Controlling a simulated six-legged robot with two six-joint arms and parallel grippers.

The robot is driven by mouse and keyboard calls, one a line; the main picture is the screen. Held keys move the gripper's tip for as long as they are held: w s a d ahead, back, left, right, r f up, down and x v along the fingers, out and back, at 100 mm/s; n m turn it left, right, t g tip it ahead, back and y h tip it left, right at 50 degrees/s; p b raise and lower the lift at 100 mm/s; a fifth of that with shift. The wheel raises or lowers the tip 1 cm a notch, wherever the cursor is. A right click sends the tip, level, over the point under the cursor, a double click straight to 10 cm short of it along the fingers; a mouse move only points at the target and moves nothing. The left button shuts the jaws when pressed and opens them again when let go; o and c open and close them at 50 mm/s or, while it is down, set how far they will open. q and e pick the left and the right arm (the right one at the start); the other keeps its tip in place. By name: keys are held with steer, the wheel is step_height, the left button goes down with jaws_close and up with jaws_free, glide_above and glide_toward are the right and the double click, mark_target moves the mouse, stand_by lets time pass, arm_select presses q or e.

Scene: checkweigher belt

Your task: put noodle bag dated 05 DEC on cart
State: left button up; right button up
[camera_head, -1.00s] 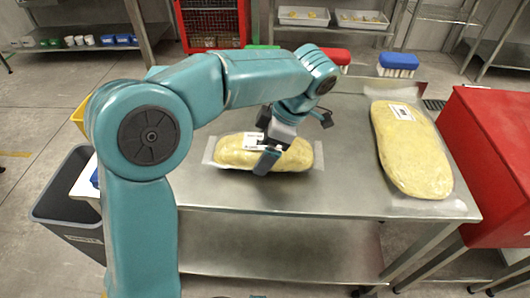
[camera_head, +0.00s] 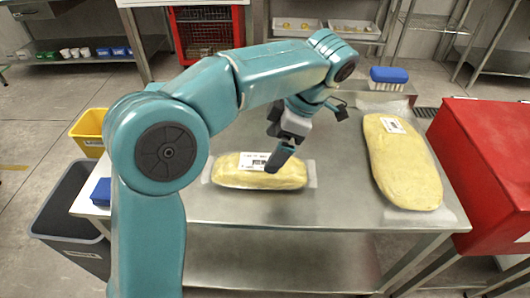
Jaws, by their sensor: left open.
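Two yellow noodle bags with white labels lie on a steel table (camera_head: 300,208). The nearer, left noodle bag (camera_head: 232,178) lies lengthwise across the table. The right noodle bag (camera_head: 405,165) is larger in view and lies at the table's right side. Their label print is too small to read. My left gripper (camera_head: 275,165) is open, pointing down at the left bag, over the right end of its label. I cannot tell whether its fingers touch the bag. My right gripper is out of view. I cannot make out a cart for certain.
A red cabinet-like body (camera_head: 490,165) stands close on the right. A dark bin (camera_head: 70,215) and a yellow bin (camera_head: 90,130) stand at the left. A blue-topped brush (camera_head: 388,78) is at the table's back edge. Bare table lies between the bags.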

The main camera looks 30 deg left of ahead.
arm_select(q)
steer(key=p+v, duration=0.1)
steer(key=v, duration=0.2)
steer(key=shift+w+d+r, duration=0.1)
steer(key=shift+d+r, duration=0.05)
steer(key=shift+r, duration=0.2)
